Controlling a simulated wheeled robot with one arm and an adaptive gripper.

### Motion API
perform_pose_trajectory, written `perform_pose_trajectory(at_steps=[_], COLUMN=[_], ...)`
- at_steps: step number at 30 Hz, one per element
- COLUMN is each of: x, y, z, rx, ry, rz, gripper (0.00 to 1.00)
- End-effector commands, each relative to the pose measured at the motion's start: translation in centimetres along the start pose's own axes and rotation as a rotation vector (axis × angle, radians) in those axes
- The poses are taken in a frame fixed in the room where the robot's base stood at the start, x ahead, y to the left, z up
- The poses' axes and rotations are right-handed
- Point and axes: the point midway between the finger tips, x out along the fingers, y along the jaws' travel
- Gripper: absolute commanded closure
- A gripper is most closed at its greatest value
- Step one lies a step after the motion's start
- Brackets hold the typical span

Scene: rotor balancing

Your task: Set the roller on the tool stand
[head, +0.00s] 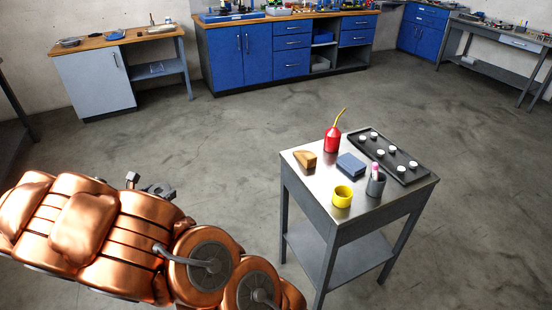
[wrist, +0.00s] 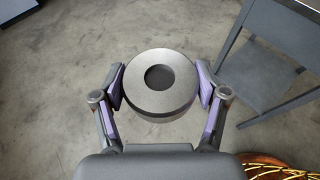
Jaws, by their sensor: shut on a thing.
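The roller (wrist: 160,105) is a grey metal cylinder with a dark round recess or hole in its end face. In the wrist view my gripper (wrist: 160,88) is shut on it, with purple-padded fingers against its left and right sides. The roller is held above the floor, beside the tool stand. The tool stand (head: 318,178) is a grey metal table with a lower shelf, at the right in the head view. Its legs and shelf (wrist: 262,88) show at the right in the wrist view. In the head view my copper arm is at the lower left, and I cannot make out the roller there.
The stand top holds a red oil can (head: 332,139), a wooden block (head: 305,160), a blue block (head: 351,164), a yellow cup (head: 342,197), a grey cup (head: 375,186) and a black tray (head: 392,156) with several white pieces. Floor around is clear.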

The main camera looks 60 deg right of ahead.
Motion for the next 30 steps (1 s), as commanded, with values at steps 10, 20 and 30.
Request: perform_pose_trajectory(at_steps=[10, 20, 30], x=[9.4, 16.3, 20.8], y=[-8.2, -18.5, -30.8], z=[5.0, 8.8, 11.8], rx=[0.106, 0.2, 0.294], ry=[-0.014, -0.019, -0.012], rz=[-0.254, -0.501, -0.755], gripper=[0.97, 0.97, 0.97])
